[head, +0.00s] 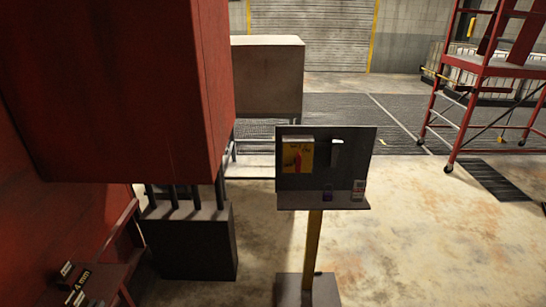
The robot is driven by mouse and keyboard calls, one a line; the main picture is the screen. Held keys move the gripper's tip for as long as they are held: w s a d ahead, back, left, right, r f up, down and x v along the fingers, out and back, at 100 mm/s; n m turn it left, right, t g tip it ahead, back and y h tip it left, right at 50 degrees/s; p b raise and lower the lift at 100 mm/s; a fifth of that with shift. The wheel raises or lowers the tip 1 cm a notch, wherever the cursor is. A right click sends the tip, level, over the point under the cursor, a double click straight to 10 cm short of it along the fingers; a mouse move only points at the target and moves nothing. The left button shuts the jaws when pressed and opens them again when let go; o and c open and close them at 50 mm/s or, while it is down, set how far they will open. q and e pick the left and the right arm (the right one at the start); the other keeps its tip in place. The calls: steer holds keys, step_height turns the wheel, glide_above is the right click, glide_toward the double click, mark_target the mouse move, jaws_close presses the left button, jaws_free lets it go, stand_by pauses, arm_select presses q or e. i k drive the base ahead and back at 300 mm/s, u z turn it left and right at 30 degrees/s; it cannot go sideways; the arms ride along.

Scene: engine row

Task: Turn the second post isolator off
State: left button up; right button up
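One post shows in the head view: a yellow post (313,245) on a dark square base (307,291), with a dark panel (325,178) on top. On the panel's left is an isolator with a yellow plate (307,153) and a red handle (296,157). The handle looks roughly upright, but it is too small to tell its exact setting. Whether this is the second post cannot be told. Neither of my grippers is in view.
A large red cabinet (125,85) fills the left. A red wheeled scaffold (485,80) stands at the right. Floor (430,235) right of the post is mostly clear.

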mark_target(298, 160)
steer(key=u, duration=0.45)
steer(key=i, duration=0.7)
steer(key=u, duration=0.3)
